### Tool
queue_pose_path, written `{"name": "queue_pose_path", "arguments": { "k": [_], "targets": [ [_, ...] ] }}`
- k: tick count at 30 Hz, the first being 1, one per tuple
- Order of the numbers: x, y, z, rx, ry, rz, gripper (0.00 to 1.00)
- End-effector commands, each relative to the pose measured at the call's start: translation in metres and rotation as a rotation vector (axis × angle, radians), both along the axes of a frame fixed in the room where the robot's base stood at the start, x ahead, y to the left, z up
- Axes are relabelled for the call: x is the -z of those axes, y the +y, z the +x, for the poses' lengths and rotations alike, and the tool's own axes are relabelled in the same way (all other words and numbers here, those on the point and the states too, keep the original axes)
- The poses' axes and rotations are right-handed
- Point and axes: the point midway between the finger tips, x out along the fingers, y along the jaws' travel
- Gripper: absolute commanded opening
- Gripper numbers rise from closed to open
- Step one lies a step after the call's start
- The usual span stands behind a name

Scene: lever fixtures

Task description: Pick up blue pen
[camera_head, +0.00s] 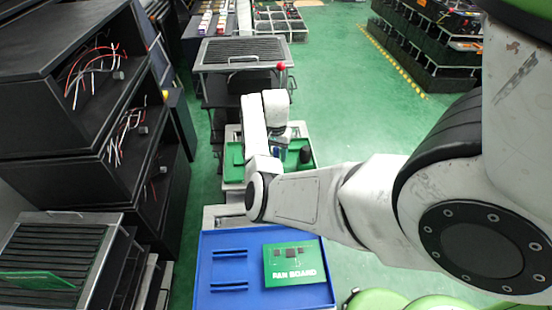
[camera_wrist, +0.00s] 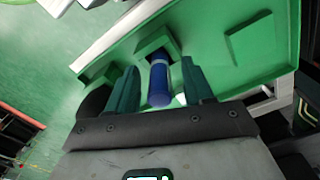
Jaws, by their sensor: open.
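The blue pen (camera_wrist: 160,84) stands in a square green holder on a green tray (camera_wrist: 235,75) in the wrist view. It is a blue cylinder with a paler band near the holder. My gripper (camera_wrist: 160,80) is open, with one green finger on each side of the pen. Gaps show between the pen and both fingers. In the head view my gripper (camera_head: 292,155) is over the green tray (camera_head: 234,172), and a small blue piece of the pen (camera_head: 282,154) shows there. The arm hides part of the tray.
A blue tray (camera_head: 222,240) with a green board (camera_head: 292,266) marked "FAN BOARD" lies nearer in the head view. A lever with a red knob (camera_head: 280,67) stands behind the green tray. Black shelves (camera_head: 75,110) line the left. Green floor (camera_head: 345,100) is open at right.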

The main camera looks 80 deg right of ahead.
Motion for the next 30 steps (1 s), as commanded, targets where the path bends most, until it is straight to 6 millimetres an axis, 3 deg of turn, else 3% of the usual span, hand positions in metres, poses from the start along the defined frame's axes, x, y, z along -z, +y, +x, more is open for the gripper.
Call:
{"name": "queue_pose_path", "arguments": {
  "k": [7, 22, 30],
  "targets": [
    [0.0010, -0.0001, -0.0001, 0.001, 0.000, 0.000, 0.50],
    [0.0008, -0.0001, -0.0001, 0.000, 0.000, 0.000, 0.02],
    [0.0007, -0.0002, -0.0001, 0.000, 0.000, -0.001, 0.00]
  ]
}}
